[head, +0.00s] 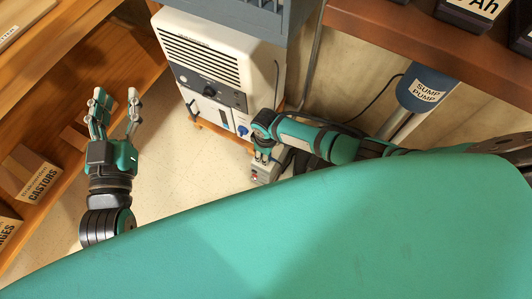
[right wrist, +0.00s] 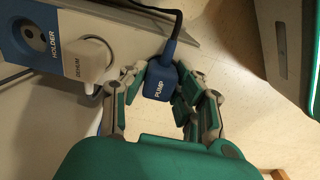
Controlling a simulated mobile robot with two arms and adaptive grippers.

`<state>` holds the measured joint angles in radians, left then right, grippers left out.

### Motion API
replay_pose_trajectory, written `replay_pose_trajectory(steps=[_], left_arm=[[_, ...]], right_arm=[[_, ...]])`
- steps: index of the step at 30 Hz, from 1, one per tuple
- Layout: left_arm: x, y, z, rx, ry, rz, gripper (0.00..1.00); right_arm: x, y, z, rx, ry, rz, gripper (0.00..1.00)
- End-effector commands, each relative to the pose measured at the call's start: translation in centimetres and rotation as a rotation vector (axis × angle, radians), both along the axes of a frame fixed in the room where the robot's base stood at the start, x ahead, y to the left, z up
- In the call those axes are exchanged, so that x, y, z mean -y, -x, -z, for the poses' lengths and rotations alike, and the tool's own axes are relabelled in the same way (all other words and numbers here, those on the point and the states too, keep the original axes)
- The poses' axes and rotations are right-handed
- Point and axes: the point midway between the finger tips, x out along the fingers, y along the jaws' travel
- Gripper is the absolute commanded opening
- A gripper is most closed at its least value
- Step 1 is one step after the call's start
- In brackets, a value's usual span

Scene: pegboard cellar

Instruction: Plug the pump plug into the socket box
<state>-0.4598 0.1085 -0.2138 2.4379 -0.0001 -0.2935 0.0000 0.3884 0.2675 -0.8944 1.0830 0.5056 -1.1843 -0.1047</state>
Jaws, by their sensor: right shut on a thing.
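The blue pump plug (right wrist: 158,84), lettered PUMP, is between the fingers of my right gripper (right wrist: 160,78) in the right wrist view, its dark cable running up and away. My left gripper (head: 118,98) is open and empty over the floor at left.
A white dehumidifier (head: 207,57) stands behind the right gripper. The blue sump pump (head: 427,88) is at the right, under a brown shelf (head: 400,30). Wooden shelving with a CASTORS box (head: 33,180) is at the left. Pale floor (head: 175,155) lies clear between.

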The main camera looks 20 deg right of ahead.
Motion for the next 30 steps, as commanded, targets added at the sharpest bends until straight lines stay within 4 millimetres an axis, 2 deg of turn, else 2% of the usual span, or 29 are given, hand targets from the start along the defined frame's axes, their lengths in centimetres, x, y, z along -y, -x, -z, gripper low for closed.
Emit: replay_pose_trajectory(steps=[8,9,15,21,26,30], left_arm=[[-0.03,0.01,0.02,-0.003,-0.002,0.000,0.40],[-0.03,0.01,0.02,-0.003,-0.002,0.000,0.40],[-0.05,0.02,0.03,-0.003,-0.002,0.000,0.40],[-0.05,0.03,0.03,-0.003,-0.002,0.000,0.40],[-0.05,0.03,0.02,-0.002,-0.001,0.000,0.40],[-0.05,0.03,0.02,-0.002,-0.001,0.000,0.40]], right_arm=[[-0.13,-0.07,-0.14,0.001,-0.002,0.000,0.00],[-0.13,-0.07,-0.14,0.001,-0.002,0.000,0.30],[-0.09,-0.05,-0.10,0.001,-0.002,0.000,0.56],[-0.03,-0.02,-0.04,0.000,0.000,0.000,0.57],[-0.01,-0.01,-0.03,0.000,0.000,0.000,0.78],[-0.01,-0.01,-0.03,0.000,0.000,0.000,0.79]])
